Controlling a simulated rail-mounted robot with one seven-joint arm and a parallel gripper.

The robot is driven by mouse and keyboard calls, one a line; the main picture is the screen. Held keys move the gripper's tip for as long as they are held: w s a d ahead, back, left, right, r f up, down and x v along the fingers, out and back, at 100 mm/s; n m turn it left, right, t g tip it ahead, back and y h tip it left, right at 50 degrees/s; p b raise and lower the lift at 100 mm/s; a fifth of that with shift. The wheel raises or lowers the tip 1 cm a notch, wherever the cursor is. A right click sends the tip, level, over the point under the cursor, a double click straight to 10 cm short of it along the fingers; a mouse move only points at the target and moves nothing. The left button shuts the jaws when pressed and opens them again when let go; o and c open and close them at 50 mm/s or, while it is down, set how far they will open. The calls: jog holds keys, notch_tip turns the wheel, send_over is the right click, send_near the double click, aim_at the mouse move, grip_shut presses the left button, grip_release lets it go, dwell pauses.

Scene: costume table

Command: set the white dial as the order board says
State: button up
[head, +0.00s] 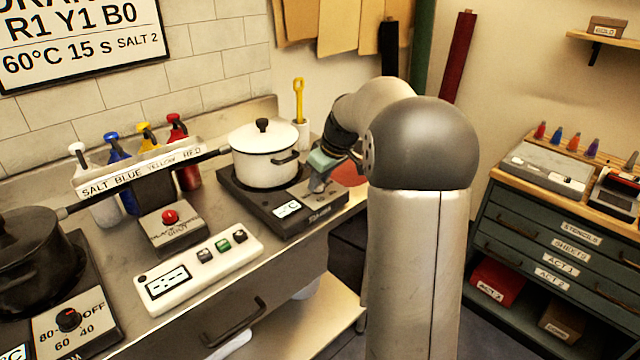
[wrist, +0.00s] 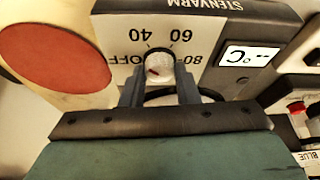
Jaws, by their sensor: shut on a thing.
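The white dial (wrist: 158,58) is on the front panel of the right hotplate (head: 280,212), with OFF, 40, 60 and 80 printed round it. Its dark red mark points to the OFF side in the wrist view. My gripper (wrist: 160,84) is shut on the dial, one finger on each side; in the head view my gripper (head: 321,178) hides the dial. The hotplate's display (wrist: 249,56) reads dashes and °C. The order board (head: 85,40) shows R1 Y1 B0, 60°C 15 s and SALT 2; its top line is cut off.
A white lidded pot (head: 264,158) stands on the right hotplate. A dark pot (head: 30,250) sits on the left hotplate, which has a black dial (head: 69,318). A timer box (head: 198,268), a red-button box (head: 172,230) and labelled bottles (head: 108,208) stand between. A red disc (wrist: 52,55) lies beside the panel.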

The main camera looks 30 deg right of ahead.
jog(key=m, duration=0.2)
jog(key=m+h, duration=0.1)
jog(key=shift+a+m, duration=0.2)
jog(key=shift+m, duration=0.2)
jog(key=m+h, duration=0.2)
jog(key=m, duration=0.2)
jog(key=shift+a, duration=0.15)
jog(key=m, duration=0.2)
jog(key=m+h+p, duration=0.1)
jog(key=m, duration=0.1)
jog(key=shift+w+a+m+g+h, duration=0.1)
jog(key=shift+a+m+g+h, duration=0.05)
jog(key=shift+m+g+h, duration=0.65)
jog(key=shift+m, duration=1.3)
jog(key=o, duration=1)
jog(key=shift+c, duration=0.2)
